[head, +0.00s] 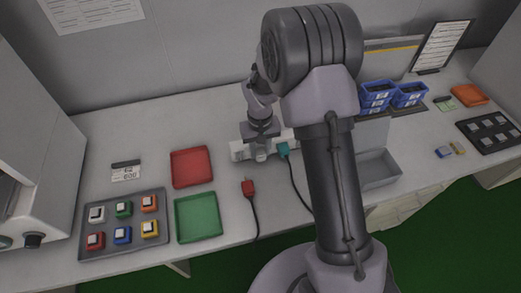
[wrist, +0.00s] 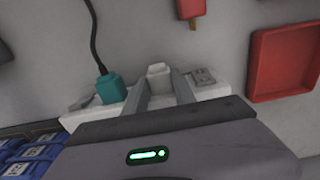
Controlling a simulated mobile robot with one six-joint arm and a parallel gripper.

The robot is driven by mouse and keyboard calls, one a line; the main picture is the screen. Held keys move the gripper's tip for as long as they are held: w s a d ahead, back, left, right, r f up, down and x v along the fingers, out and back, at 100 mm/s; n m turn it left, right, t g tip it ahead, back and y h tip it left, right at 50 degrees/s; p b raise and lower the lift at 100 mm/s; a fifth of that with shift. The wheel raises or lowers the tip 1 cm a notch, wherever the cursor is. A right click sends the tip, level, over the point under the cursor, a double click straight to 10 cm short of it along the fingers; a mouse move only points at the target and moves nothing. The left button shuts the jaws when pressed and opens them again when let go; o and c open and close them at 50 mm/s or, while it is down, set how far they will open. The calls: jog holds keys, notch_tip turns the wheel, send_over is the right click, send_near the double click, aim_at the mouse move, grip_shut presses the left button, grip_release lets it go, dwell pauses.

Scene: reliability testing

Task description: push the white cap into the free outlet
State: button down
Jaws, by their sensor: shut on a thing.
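A white power strip (head: 237,152) lies on the bench; it also shows in the wrist view (wrist: 216,91). A teal plug (wrist: 110,88) with a dark cord sits in the strip, left of my fingers in the wrist view; it also shows in the head view (head: 283,149). My gripper (wrist: 160,84) is over the middle of the strip, shut on the white cap (wrist: 157,70) between its two fingers. In the head view my gripper (head: 262,143) partly hides the strip. An outlet (wrist: 203,77) shows right of the fingers. The cap's underside is hidden, so its seating cannot be told.
A red plug (head: 248,187) with a cord lies loose in front of the strip. A red tray (head: 192,167) and a green tray (head: 198,217) stand left of it. A grey tray (head: 83,246) holds several coloured blocks. Blue bins (head: 376,98) stand at the right.

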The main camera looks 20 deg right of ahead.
jog(key=shift+w, duration=0.1)
jog(key=c, duration=0.9)
grip_release()
jog(key=shift+c, duration=0.2)
jog(key=shift+r, duration=0.1)
